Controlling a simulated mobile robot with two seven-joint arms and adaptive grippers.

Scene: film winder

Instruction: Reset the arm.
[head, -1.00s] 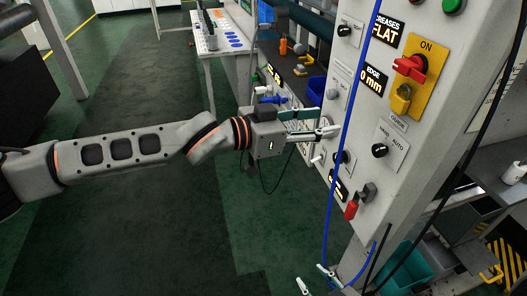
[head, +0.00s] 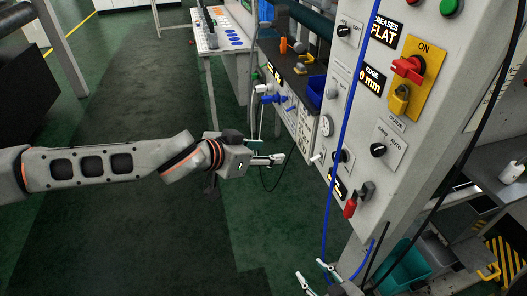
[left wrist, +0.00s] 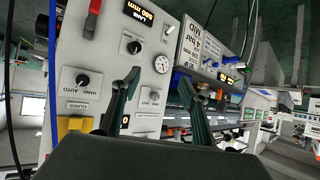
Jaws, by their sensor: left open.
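My left arm (head: 95,168) reaches in from the left in the head view. Its gripper (head: 270,150) is open and empty, in free air to the left of the grey control panel (head: 340,120) and apart from it. In the left wrist view the two dark fingers of the left gripper (left wrist: 160,88) are spread, with nothing between them and the panel (left wrist: 100,50) behind. My right gripper (head: 314,274) shows only in part at the bottom of the head view, its light fingertips apart and empty, below the panel. The rest of the right arm is out of view.
The panel carries a red switch (head: 408,68) on a yellow plate, a padlock (head: 399,98), a guide knob (head: 378,150) and a red handle (head: 350,208). A blue cable (head: 344,112) hangs in front. A teal bin (head: 405,262) stands below. Green floor (head: 130,235) is open at left.

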